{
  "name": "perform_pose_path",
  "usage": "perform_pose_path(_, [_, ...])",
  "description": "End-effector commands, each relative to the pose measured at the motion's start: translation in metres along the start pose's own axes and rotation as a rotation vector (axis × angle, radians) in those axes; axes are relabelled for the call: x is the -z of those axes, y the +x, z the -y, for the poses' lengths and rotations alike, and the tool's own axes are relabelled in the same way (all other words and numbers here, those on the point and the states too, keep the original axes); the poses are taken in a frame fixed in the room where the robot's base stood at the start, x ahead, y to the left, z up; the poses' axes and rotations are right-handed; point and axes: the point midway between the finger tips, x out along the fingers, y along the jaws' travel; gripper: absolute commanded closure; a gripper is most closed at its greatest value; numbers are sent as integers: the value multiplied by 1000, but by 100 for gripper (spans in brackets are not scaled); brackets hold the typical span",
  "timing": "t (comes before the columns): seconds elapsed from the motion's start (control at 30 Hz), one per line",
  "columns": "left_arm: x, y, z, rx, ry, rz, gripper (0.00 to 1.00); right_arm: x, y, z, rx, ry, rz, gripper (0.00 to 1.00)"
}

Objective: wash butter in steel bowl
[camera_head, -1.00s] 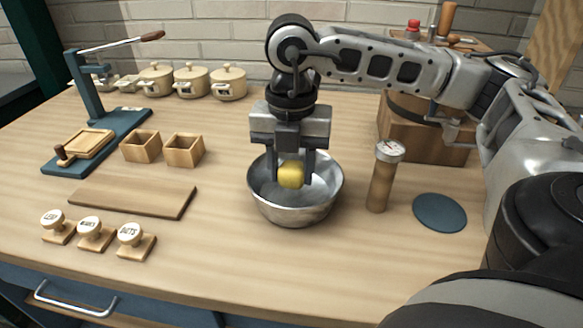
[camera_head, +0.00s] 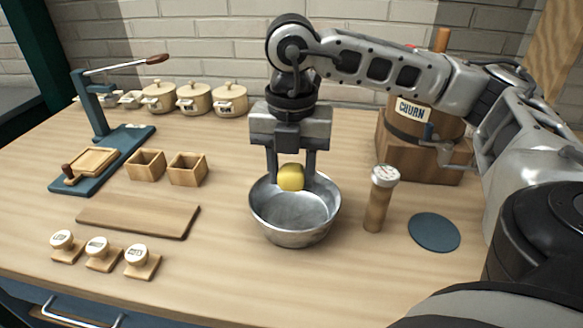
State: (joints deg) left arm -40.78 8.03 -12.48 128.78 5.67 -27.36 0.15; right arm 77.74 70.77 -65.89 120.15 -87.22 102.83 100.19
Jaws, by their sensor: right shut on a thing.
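The yellow lump of butter (camera_head: 291,177) is between the fingers of my right gripper (camera_head: 291,180), which is shut on it. The gripper points down and holds the butter at the height of the bowl's back rim, over its back part. The steel bowl (camera_head: 295,228) stands on the table below. Its visible inside is bare, and I cannot tell whether it holds clear water. My left gripper is out of view.
A wooden cylinder with a dial top (camera_head: 381,198) and a blue disc (camera_head: 434,232) stand right of the bowl. The churn (camera_head: 418,118) is behind them. A wooden board (camera_head: 138,219), two small boxes (camera_head: 187,169) and several stamps (camera_head: 141,262) are at left.

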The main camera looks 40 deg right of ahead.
Motion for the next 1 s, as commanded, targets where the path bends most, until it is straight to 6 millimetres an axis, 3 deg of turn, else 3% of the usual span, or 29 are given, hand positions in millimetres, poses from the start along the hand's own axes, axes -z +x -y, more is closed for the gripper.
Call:
perform_pose_path(0.57, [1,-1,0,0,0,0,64,0,-2,0,-1,0,0,82])
perform_pose_path(1.0, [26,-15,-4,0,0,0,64,0,-40,0,0,0,0,82])
